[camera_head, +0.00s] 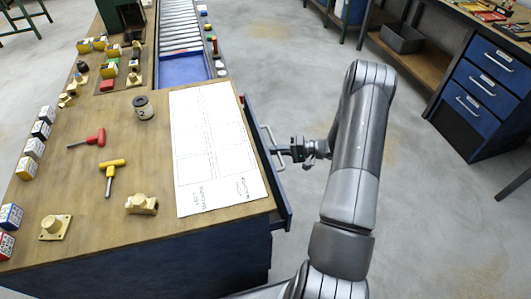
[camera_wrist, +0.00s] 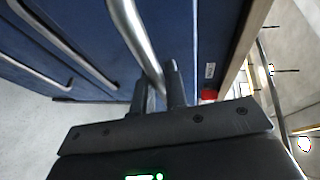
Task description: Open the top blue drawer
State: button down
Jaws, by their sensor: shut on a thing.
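The top blue drawer (camera_head: 267,160) is on the right side of the wooden workbench. Its front panel seems to stand slightly out from the bench edge; the drawer's inside is not visible. Its metal bar handle (camera_head: 268,139) also shows close up in the wrist view (camera_wrist: 136,32), against the blue drawer front (camera_wrist: 185,40). My gripper (camera_head: 282,150) reaches the handle from the right. In the wrist view its two dark fingers (camera_wrist: 158,84) are on either side of the bar, shut on it.
The bench top (camera_head: 150,215) carries a paper sheet (camera_head: 215,145), a red-handled tool (camera_head: 92,139), a yellow-handled tool (camera_head: 111,175) and brass parts. Lower drawer handles (camera_wrist: 55,48) show in the wrist view. Another blue drawer unit (camera_head: 480,90) stands far right. The floor between is clear.

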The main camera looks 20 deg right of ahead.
jog(key=d, duration=2.6)
jog(key=shift+d, duration=0.1)
jog(key=c, duration=1.7)
grip_release()
jog(key=shift+c, duration=0.2)
jog(key=v, duration=1)
jog(key=shift+s+d, duration=0.2)
jog(key=shift+d, duration=0.2)
jog(key=shift+r, duration=0.1)
